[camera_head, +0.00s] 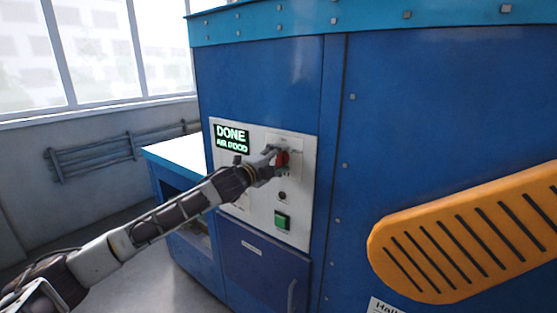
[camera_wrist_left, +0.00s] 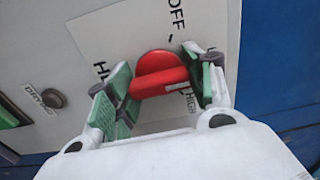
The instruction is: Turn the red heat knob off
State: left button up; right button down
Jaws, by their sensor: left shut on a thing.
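The red heat knob (camera_head: 282,158) is on the pale control panel (camera_head: 259,214) of the blue dryer. It also shows in the left wrist view (camera_wrist_left: 160,73), with a raised grip bar that lies nearly level, slightly tilted, in that picture. An "OFF" mark is above it, and a "HIGH" mark is partly hidden near its lower right. My left gripper (camera_head: 276,157) is at the knob, with its green-padded fingers (camera_wrist_left: 160,88) on either side of the bar, shut on it. My right gripper is not in view.
A green square button (camera_head: 282,220) and a small dark knob (camera_head: 282,196) sit below the red knob. A lit display (camera_head: 232,138) reads "DONE" above "AIR FOOD" or similar. An orange slotted part (camera_head: 470,235) juts out at the right.

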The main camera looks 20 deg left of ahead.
pick_arm(q)
jog(key=shift+n, duration=0.3)
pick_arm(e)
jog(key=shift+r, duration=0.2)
pick_arm(q)
jog(key=shift+n+p, duration=0.45)
jog(key=shift+n, duration=0.05)
jog(key=n+p, duration=0.1)
jog(key=n, duration=0.1)
jog(key=shift+n, duration=0.3)
jog(key=shift+n+p, duration=0.3)
jog(key=shift+n, duration=0.1)
jog(key=n+p, duration=0.2)
jog(key=n, duration=0.3)
jog(key=shift+f+n+p, duration=0.1)
jog(key=shift+n+p, duration=0.45)
jog(key=shift+n, duration=0.25)
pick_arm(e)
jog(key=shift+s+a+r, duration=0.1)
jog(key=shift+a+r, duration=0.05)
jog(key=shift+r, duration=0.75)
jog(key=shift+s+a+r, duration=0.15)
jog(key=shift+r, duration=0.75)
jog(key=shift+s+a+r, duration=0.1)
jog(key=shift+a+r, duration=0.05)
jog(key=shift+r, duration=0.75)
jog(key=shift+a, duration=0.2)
